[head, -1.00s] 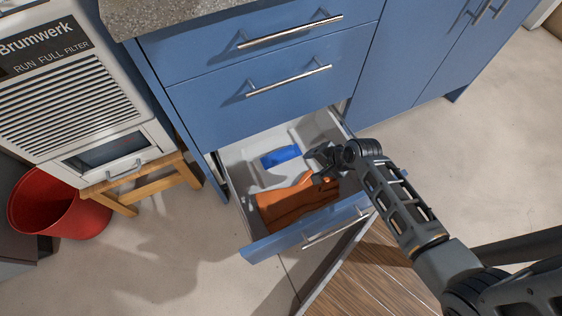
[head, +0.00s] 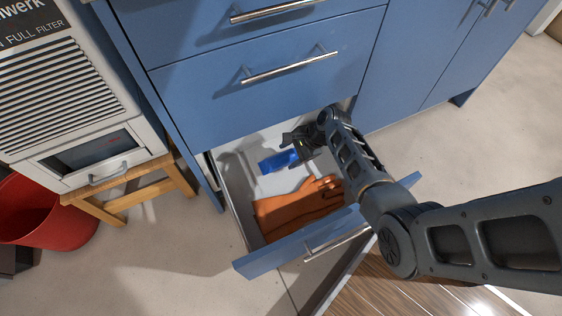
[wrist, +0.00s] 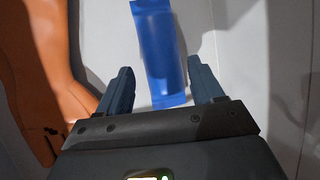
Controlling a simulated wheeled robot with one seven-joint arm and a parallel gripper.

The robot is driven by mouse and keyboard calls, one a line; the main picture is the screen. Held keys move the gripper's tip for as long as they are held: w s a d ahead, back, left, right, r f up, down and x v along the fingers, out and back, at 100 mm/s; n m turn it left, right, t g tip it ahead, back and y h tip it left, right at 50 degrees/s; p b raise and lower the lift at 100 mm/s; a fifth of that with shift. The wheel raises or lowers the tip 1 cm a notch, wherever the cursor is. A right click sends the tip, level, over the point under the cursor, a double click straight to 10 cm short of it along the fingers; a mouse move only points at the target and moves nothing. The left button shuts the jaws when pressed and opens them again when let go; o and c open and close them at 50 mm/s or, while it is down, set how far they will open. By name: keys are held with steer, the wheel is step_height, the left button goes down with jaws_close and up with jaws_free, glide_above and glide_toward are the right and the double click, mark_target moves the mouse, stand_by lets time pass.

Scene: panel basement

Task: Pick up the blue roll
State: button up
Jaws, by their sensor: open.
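The blue roll (head: 278,161) lies on the floor of the open bottom drawer, towards the back. Its right end is partly hidden behind my gripper in the head view. In the wrist view the blue roll (wrist: 158,55) points away from my gripper, and its near end lies between the two fingers. My gripper (wrist: 157,88) is open, with a finger on each side of the roll and gaps on both sides. In the head view my gripper (head: 291,146) is inside the drawer at the roll's right end. I cannot tell its exact height above the drawer floor.
An orange glove (head: 298,208) lies in the drawer in front of the roll, and left of my gripper in the wrist view. The drawer front (head: 290,250) and the cabinet's upper drawers (head: 250,95) bound the space. A wooden stool (head: 140,190) and red bucket (head: 45,215) stand left.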

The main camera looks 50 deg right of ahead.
mark_target(285, 157)
steer(key=b+x, duration=0.2)
steer(key=x, duration=0.2)
steer(key=shift+a, duration=0.1)
steer(key=shift+r, duration=0.1)
steer(key=c, duration=1)
steer(key=shift+r, duration=0.1)
